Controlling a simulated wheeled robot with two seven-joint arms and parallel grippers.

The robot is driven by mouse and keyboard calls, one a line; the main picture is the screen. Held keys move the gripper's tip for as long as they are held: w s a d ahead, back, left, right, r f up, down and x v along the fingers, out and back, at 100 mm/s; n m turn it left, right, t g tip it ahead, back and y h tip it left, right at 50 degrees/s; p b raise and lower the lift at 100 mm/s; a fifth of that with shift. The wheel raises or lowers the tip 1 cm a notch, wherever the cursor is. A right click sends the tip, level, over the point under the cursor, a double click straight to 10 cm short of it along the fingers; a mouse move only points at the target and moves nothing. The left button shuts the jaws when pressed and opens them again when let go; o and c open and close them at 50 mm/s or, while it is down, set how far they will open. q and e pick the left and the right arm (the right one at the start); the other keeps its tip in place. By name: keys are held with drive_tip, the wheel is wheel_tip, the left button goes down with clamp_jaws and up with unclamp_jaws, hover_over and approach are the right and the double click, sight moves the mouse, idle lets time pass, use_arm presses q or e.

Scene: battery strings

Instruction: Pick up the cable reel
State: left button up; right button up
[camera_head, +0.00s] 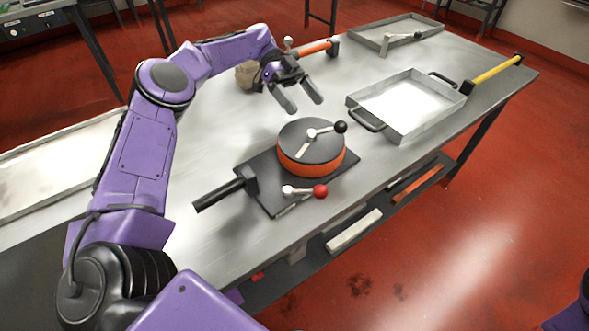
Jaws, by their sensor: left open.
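A round orange drum with a dark top (311,152) sits on a dark square plate (262,176) on the metal table. It looks most like the cable reel, though I cannot tell for certain. A silver crank with a black knob lies across its top. My left gripper (303,105) is open and empty, above the table just behind the drum and apart from it. Its fingers point down toward the front right. A small tan object (247,75) stands behind the left gripper, partly hidden by my arm. My right gripper is out of view.
The plate has a black bar handle (220,194) and a red-knobbed lever (305,191). A grey tray (424,133) with handles stands to the right. Another tray (372,35), an orange-handled tool (316,48) and a yellow bar (497,70) lie farther back.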

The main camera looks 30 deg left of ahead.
sight(319, 128)
use_arm(q)
drive_tip(key=shift+s+d+f, duration=0.3)
drive_tip(key=shift+s+d, duration=0.1)
drive_tip(key=shift+d, duration=0.15)
drive_tip(key=shift+s+d+f, duration=0.3)
drive_tip(key=shift+s+d, duration=0.1)
drive_tip(key=shift+d, duration=0.15)
drive_tip(key=x, duration=0.5)
drive_tip(key=shift+d+r, duration=0.1)
drive_tip(key=shift+r, duration=0.1)
drive_tip(key=c, duration=1.7)
